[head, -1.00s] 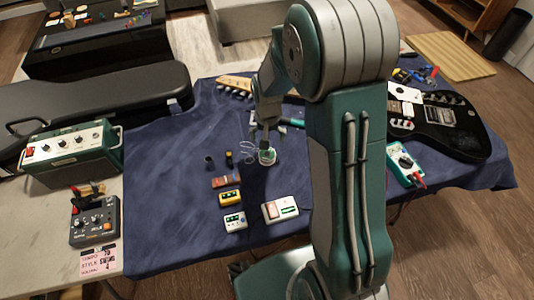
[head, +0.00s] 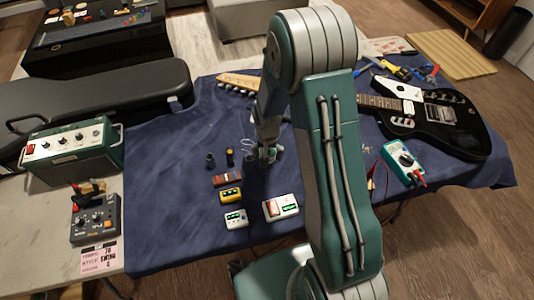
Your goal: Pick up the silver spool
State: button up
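The silver spool is mostly hidden by my gripper (head: 267,154), which reaches down over it at the middle of the blue cloth. Thin loose loops of pale wire (head: 247,146) show just left of the gripper. The fingers are small and partly covered by the arm, so I cannot tell whether they are open, touching the spool or shut on it.
Two small dark cylinders (head: 210,161) and several small pedal-like boxes (head: 231,196) stand left of and below the gripper. A white box (head: 281,207) is nearby. A black guitar (head: 435,125) and a multimeter (head: 398,155) lie right. A guitar case (head: 100,100) is left.

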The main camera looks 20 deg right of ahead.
jog(key=c, duration=0.6)
jog(key=shift+o, duration=0.2)
jog(key=shift+r, duration=0.1)
